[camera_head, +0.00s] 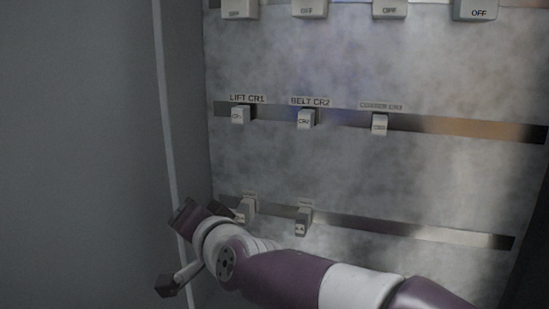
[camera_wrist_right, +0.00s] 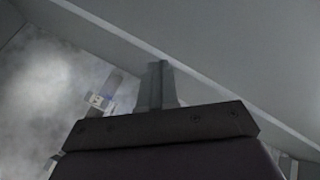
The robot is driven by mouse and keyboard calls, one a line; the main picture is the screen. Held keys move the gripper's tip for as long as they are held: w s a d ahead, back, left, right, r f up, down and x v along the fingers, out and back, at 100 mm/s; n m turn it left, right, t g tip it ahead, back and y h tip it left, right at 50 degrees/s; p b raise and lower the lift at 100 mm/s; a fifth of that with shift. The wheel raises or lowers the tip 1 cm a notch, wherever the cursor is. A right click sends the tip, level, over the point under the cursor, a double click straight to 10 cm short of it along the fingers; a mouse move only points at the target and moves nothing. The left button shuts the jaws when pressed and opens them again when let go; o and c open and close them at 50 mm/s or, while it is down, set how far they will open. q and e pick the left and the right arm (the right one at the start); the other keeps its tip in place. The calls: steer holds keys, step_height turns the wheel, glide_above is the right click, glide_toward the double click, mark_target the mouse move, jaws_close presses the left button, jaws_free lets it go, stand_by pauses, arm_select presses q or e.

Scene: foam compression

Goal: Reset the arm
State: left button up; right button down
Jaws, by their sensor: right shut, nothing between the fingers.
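My right arm (camera_head: 290,275) comes in from the lower right in the head view and reaches left across the foot of a grey switch panel (camera_head: 330,165). Its dark gripper (camera_head: 188,214) is at the panel's left edge, beside the lower-left switch (camera_head: 248,207); its fingertips are hard to make out there. In the right wrist view the fingers (camera_wrist_right: 157,82) are together and empty, in front of a plain grey surface. A small switch block (camera_wrist_right: 98,101) shows to their left, apart from them. My left gripper is not in view.
The middle row has switches labelled LIFT CR1 (camera_head: 240,115), BELT CR2 (camera_head: 306,119) and a third (camera_head: 379,124). Several OFF blocks (camera_head: 389,9) line the top. Another lower switch (camera_head: 303,220) is just above my arm. A plain grey wall (camera_head: 80,130) stands at left.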

steer(key=s+d+f+n+g+h, duration=0.3)
steer(key=d+f, duration=0.4)
steer(key=f, duration=0.4)
steer(key=s+d+f+n+g+h, duration=0.25)
steer(key=d+f, duration=0.45)
steer(key=f, duration=0.4)
steer(key=s+d+f+m+g+h, duration=0.1)
steer(key=s+d+f+g+h, duration=0.15)
steer(key=s+d+f, duration=0.5)
steer(key=s+d+f+g+h, duration=0.1)
steer(key=s+d+f+g, duration=0.35)
steer(key=d, duration=0.55)
step_height(320, 180, up, 19)
steer(key=d+m+t+p, duration=0.1)
steer(key=p, duration=1.7)
steer(key=shift+d+h, duration=0.3)
steer(key=shift+s, duration=0.2)
